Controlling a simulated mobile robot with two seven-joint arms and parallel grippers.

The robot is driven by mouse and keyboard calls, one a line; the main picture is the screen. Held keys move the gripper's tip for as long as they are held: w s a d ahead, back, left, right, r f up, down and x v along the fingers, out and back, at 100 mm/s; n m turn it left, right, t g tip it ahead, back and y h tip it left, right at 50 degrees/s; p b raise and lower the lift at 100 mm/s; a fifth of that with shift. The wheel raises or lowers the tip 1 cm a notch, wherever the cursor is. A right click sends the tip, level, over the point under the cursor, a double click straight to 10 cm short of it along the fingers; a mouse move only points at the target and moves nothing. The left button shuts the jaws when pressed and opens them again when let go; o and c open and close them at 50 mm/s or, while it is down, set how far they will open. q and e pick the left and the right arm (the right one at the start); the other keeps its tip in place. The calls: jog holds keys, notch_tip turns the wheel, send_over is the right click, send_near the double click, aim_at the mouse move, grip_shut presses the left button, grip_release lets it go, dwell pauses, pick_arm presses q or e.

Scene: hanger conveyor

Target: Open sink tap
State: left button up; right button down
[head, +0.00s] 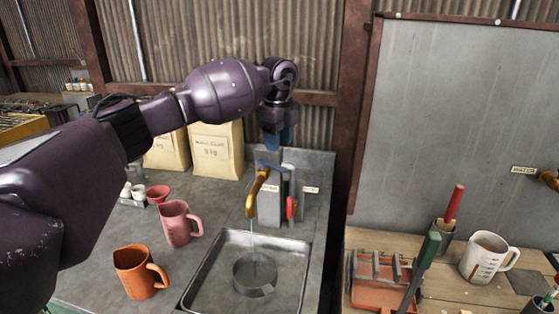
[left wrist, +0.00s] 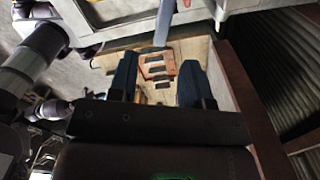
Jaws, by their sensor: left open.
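The sink tap (head: 257,192) has a gold spout on a grey block with a blue part on top and a red part at its right side. A thin line like a water stream runs from the spout to a round metal vessel (head: 255,273) in the sink (head: 206,270). My left gripper (head: 279,140) is above and just behind the tap, pointing down, with no visible hold on it. In the left wrist view its two blue fingers (left wrist: 156,85) stand apart with nothing gripped between them. My right gripper is not in view.
A pink jug (head: 178,223) and an orange jug (head: 138,272) stand left of the sink. Paper bags (head: 214,150) stand behind. To the right, a wooden bench holds an orange rack (head: 378,283) and a white mug (head: 485,258). A corrugated wall closes the back.

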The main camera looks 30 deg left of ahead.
aim_at(279, 167)
pick_arm(q)
notch_tip(279, 167, down, 7)
jog(key=shift+w+r+p, duration=0.1)
jog(key=shift+r+p, duration=0.05)
jog(key=shift+p, duration=0.25)
grip_shut()
